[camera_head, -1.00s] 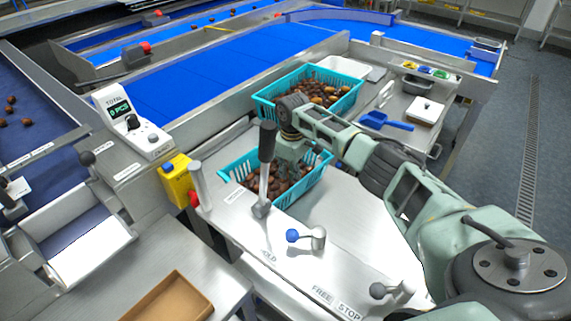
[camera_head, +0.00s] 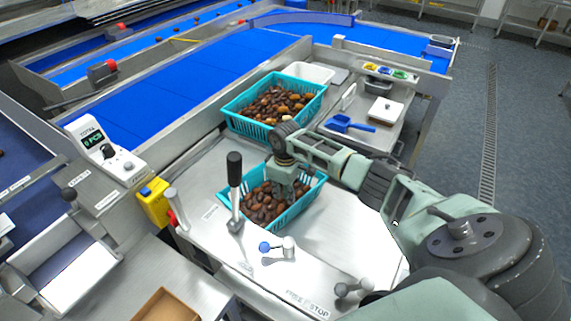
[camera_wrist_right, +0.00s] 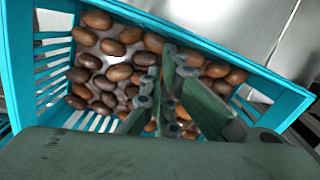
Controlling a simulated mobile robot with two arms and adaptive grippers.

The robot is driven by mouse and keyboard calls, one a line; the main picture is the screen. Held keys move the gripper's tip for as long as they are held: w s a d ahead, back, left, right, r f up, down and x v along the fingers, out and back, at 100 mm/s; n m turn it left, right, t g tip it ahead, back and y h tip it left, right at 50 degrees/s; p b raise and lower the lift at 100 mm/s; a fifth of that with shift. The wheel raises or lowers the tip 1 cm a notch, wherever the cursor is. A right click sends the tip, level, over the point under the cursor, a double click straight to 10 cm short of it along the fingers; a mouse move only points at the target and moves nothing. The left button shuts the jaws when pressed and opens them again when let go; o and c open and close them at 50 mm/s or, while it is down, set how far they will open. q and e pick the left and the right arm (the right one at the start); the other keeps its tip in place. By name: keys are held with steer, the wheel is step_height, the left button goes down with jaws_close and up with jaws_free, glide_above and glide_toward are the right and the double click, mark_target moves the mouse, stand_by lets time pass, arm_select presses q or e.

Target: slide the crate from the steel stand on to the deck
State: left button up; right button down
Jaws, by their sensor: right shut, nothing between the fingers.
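A teal crate (camera_head: 297,212) of brown dates sits on the bare steel surface (camera_head: 337,232), beside the upright black-handled lever. My right gripper (camera_head: 285,194) points down into this crate, its fingers shut with nothing between them. In the right wrist view the gripper (camera_wrist_right: 165,90) is over the dates, inside the crate's teal rim (camera_wrist_right: 225,55). Whether the fingers press on a crate wall is hidden. A second teal crate (camera_head: 250,127) full of dates stands behind it. I cannot tell where stand and deck meet. My left gripper is out of view.
A black-handled lever (camera_head: 234,182) and a blue-knobbed lever (camera_head: 266,247) stand in front of the near crate. A yellow box (camera_head: 154,202) is at the left. A blue scoop (camera_head: 350,125) lies behind my right arm. Bare steel lies to the crate's right.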

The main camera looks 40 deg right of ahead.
step_height(320, 180, up, 12)
stand_by(0.4)
steer(key=shift+s+d, duration=0.1)
steer(key=shift+s, duration=0.05)
